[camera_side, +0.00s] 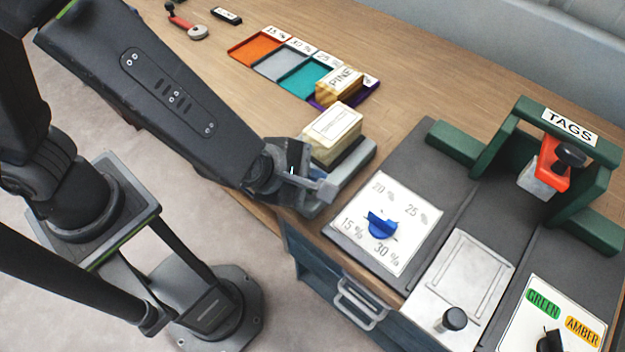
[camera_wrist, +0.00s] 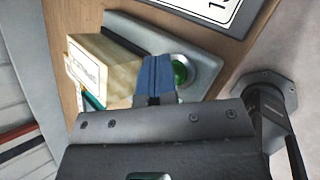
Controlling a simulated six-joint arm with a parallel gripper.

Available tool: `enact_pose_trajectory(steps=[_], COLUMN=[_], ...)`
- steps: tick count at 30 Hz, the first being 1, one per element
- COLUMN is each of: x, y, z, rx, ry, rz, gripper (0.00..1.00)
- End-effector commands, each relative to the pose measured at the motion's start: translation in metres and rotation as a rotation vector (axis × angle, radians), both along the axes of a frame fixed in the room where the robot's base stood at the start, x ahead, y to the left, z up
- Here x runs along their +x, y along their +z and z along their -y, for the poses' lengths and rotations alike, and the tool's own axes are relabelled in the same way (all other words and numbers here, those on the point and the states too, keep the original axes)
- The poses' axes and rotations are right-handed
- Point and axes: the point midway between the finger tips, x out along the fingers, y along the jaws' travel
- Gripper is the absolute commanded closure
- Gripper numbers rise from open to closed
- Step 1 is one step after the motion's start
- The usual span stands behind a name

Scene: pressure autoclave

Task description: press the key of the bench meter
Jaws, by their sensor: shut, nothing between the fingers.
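The bench meter is a grey, low housing (camera_side: 358,163) at the table's front edge, with a pale wooden block (camera_side: 333,133) with a white label on it. In the wrist view the block (camera_wrist: 103,72) stands on the housing (camera_wrist: 205,66), and the round green key (camera_wrist: 179,71) shows in the housing's face. My gripper (camera_side: 322,188) is shut and empty, close to the meter's near end. In the wrist view its blue fingertips (camera_wrist: 156,66) lie just left of the key and partly overlap it. I cannot tell whether they touch it. In the side view the key is hidden.
A dial panel with a blue knob (camera_side: 382,225) lies right of the meter. Behind is a coloured tray row (camera_side: 279,66) with a block marked PINE (camera_side: 339,84). A green TAGS frame (camera_side: 507,113) stands at the right. A drawer handle (camera_side: 356,303) juts out below the table edge.

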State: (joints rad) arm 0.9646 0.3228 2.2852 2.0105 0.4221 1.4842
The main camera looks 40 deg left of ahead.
Motion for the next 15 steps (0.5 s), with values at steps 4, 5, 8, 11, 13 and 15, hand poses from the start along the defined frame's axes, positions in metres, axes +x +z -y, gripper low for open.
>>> enact_pose_trajectory(steps=[4, 5, 8, 11, 13, 15], x=[0.000, 0.000, 0.000, 0.000, 0.000, 0.000], y=[0.008, 0.010, 0.013, 0.015, 0.015, 0.015], z=[0.000, 0.000, 0.000, 0.000, 0.000, 0.000], rx=[-0.001, -0.003, -0.001, -0.002, -0.001, -0.001], ry=[0.001, 0.003, 0.001, 0.000, -0.001, -0.001], rz=[-0.001, -0.001, -0.001, -0.001, 0.000, 0.000], gripper=[1.00, 1.00, 1.00, 1.00, 1.00, 1.00])
